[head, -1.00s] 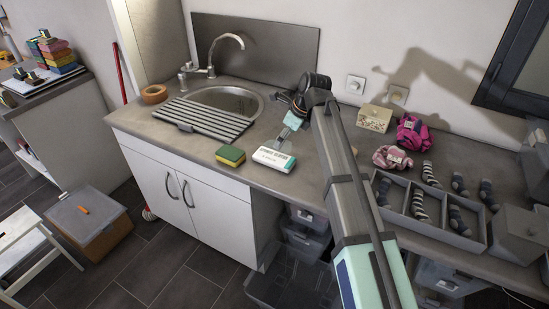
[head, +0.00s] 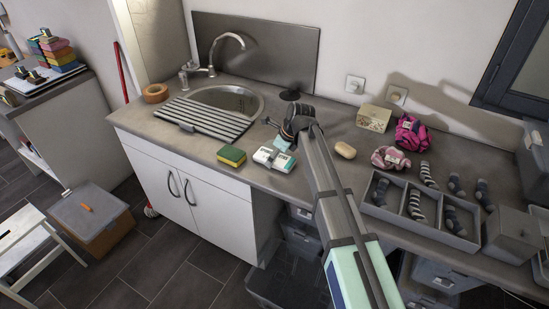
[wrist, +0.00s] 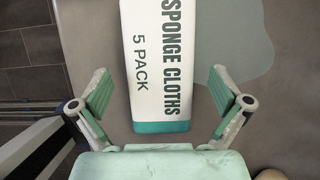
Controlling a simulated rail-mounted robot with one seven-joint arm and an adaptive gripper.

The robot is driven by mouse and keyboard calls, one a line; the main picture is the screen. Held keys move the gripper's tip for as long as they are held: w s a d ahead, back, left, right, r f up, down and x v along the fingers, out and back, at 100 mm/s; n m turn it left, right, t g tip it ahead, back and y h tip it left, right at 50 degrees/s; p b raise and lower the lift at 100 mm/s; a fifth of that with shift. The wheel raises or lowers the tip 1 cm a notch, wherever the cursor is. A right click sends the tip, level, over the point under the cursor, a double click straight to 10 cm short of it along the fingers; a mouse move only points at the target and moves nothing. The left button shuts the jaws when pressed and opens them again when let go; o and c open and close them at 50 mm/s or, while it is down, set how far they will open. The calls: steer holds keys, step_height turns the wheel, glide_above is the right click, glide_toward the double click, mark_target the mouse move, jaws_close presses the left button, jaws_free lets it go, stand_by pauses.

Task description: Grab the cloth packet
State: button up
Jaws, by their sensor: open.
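The cloth packet (head: 275,159) is white with a teal end and lies flat on the grey counter, right of the sponge. In the wrist view the packet (wrist: 157,65) reads "SPONGE CLOTHS 5 PACK" and its teal end points toward my gripper (wrist: 158,100). My gripper is open and empty, with one finger to the left and one to the right of the packet's near end, apart from it. In the head view my gripper (head: 284,143) is over the packet's far side and partly hides it.
A green and yellow sponge (head: 231,156) lies left of the packet. The sink (head: 235,98) and a slatted drainer (head: 203,119) are behind it. A soap bar (head: 345,150), a box (head: 373,118) and a divided sock tray (head: 463,242) stand to the right.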

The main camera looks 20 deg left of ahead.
steer(key=shift+f, duration=0.1)
steer(key=c, duration=1.2)
